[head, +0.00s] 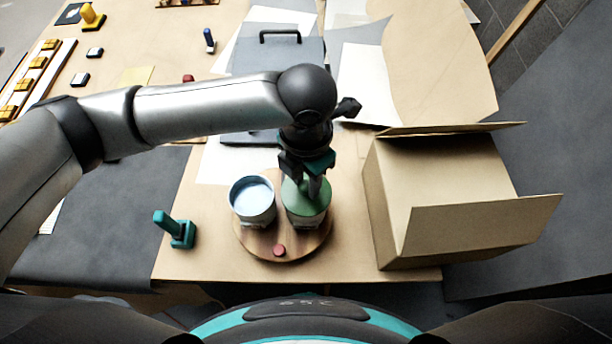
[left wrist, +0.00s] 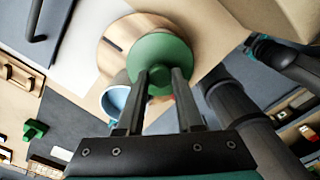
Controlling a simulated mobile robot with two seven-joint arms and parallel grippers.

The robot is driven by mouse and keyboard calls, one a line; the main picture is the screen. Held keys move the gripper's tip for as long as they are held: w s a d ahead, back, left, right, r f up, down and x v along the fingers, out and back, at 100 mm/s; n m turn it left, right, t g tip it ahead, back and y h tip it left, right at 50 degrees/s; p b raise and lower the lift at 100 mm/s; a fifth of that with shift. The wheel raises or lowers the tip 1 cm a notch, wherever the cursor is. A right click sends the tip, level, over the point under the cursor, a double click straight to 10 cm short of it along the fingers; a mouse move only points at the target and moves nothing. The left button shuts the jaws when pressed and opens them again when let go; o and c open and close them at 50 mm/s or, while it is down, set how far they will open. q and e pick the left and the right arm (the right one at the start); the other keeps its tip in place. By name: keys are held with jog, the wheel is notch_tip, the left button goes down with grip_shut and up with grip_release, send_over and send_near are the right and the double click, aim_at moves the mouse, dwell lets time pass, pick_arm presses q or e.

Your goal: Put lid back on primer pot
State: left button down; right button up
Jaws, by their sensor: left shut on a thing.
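My left gripper (head: 314,190) is shut on a green round lid (head: 308,206), pointing down from above. The lid also shows in the left wrist view (left wrist: 165,55), with the fingertips at its near part. Under the lid in the head view is a pale pot (head: 306,224), mostly hidden by it; I cannot tell whether the lid is seated on it or just above. Beside it on the left stands an open pot (head: 252,204) with light blue contents, which also shows in the left wrist view (left wrist: 117,97).
Both pots are on a round wooden board (head: 250,245) with a small red piece (head: 279,250) near its front edge. A teal tool (head: 178,230) stands to the left. An open cardboard box (head: 400,210) stands close on the right. A grey panel with a handle (head: 278,55) lies behind.

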pick_arm(q)
grip_release()
dwell(0.6)
jog(key=shift+r, duration=0.1)
jog(key=shift+r+p, duration=3.45)
jog(key=shift+p, duration=0.35)
grip_shut()
